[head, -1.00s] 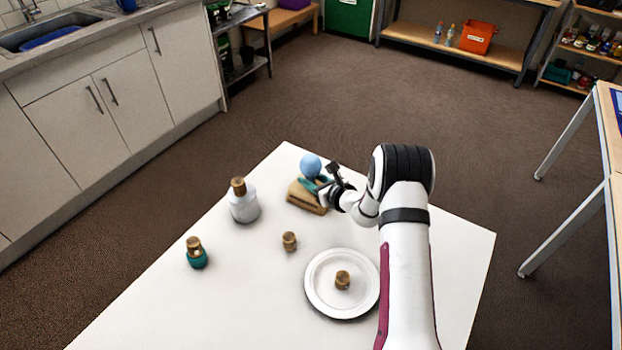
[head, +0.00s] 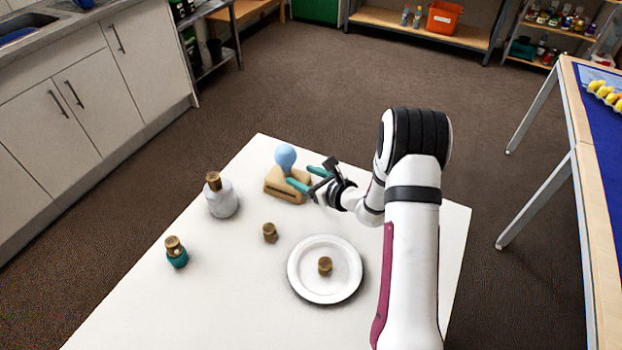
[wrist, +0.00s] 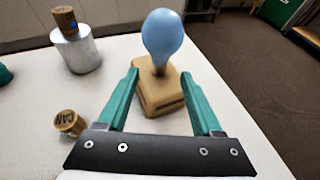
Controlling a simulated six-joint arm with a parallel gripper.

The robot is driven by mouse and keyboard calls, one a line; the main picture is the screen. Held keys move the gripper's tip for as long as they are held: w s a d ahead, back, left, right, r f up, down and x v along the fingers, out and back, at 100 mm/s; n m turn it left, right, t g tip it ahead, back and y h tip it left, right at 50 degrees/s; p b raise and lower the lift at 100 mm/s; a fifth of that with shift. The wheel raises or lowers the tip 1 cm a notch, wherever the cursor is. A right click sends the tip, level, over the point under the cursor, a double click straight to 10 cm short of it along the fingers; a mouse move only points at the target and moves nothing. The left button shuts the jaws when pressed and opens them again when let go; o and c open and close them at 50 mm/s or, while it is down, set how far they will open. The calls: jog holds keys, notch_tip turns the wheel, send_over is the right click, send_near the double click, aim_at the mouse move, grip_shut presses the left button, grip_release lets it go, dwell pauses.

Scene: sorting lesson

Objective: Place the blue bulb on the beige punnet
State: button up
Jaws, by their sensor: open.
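The blue bulb (head: 285,157) stands upright on top of the beige punnet (head: 287,196), near the far edge of the white table. In the wrist view the bulb (wrist: 162,38) rests on its brown base on the punnet (wrist: 160,101), which looks like a solid block with a dark slot. My gripper (head: 302,177) is open and empty, just right of the bulb. Its teal fingers (wrist: 160,76) are spread apart in the wrist view, with the bulb seen between and beyond them. No finger appears to touch the bulb.
A small brown cork-like piece (head: 270,232) stands mid-table; another (head: 325,266) is on the white plate (head: 297,287). The front left of the table is clear.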

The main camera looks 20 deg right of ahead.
jog(key=s+a+r+n+g+y, duration=0.6)
jog(key=s+a+r+n+g, duration=0.3)
jog(key=s+a+r+n, duration=0.85)
jog(key=s+f+n+g+h, duration=0.2)
jog(key=s+n+g+h, duration=0.1)
jog(key=s, duration=0.9)
jog(key=s+d+f+n+h, duration=0.1)
jog(key=s+d+n+h, duration=0.4)
jog(key=s, duration=0.4)
jog(key=d+h, duration=0.1)
jog(key=d, duration=0.1)
jog(key=shift+s+d+f+g, duration=0.15)
jog(key=shift+s+d+g, duration=0.1)
jog(key=shift+d+g, duration=0.1)
jog(key=shift+n, duration=0.25)
